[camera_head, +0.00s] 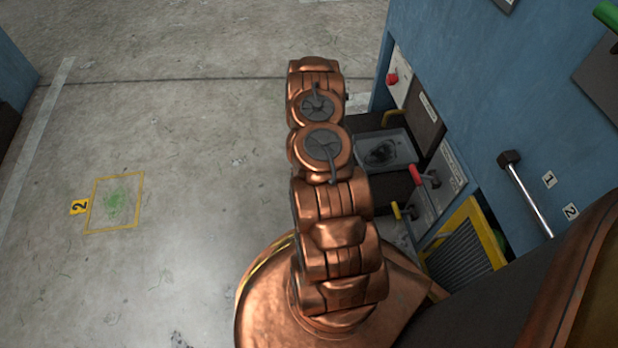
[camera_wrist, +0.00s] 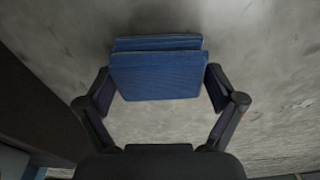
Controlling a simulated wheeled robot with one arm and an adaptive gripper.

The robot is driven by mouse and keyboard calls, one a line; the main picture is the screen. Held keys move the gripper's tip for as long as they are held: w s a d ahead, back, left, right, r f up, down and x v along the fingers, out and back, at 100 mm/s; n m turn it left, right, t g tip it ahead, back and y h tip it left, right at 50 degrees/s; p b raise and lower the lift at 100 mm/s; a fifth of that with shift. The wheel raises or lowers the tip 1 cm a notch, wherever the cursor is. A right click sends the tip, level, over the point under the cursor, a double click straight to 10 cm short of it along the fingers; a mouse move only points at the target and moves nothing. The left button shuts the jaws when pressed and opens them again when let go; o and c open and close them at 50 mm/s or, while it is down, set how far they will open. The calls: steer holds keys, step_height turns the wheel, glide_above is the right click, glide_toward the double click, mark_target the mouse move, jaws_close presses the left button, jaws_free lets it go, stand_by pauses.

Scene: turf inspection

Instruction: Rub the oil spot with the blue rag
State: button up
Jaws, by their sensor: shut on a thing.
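In the wrist view, my gripper (camera_wrist: 159,84) is shut on the folded blue rag (camera_wrist: 157,76). The rag lies between the two fingers, with a second fold showing behind its front face. Grey concrete shows behind it. In the head view, my arm hides the gripper and the rag. A dark, oily-looking spot (camera_head: 382,153) lies on a pale grey plate (camera_head: 402,139) to the right of my arm. A green stain (camera_head: 115,203) lies on the floor inside a yellow square at left. Neither spot shows in the wrist view.
A blue machine (camera_head: 460,70) stands at right, with a red-handled lever (camera_head: 415,175), a yellow-handled lever (camera_head: 397,211) and a yellow-framed grille (camera_head: 466,250) near the plate. The floor left of my arm is open.

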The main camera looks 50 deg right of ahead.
steer(key=shift+d+f+b, duration=0.15)
steer(key=shift+f+b, duration=0.05)
steer(key=shift+b, duration=0.4)
steer(key=shift+w+d+b, duration=0.1)
steer(key=shift+w+b, duration=0.05)
steer(key=shift+b, duration=0.15)
steer(key=w+d+b, duration=0.1)
steer(key=b, duration=0.2)
steer(key=shift+w+r, duration=0.15)
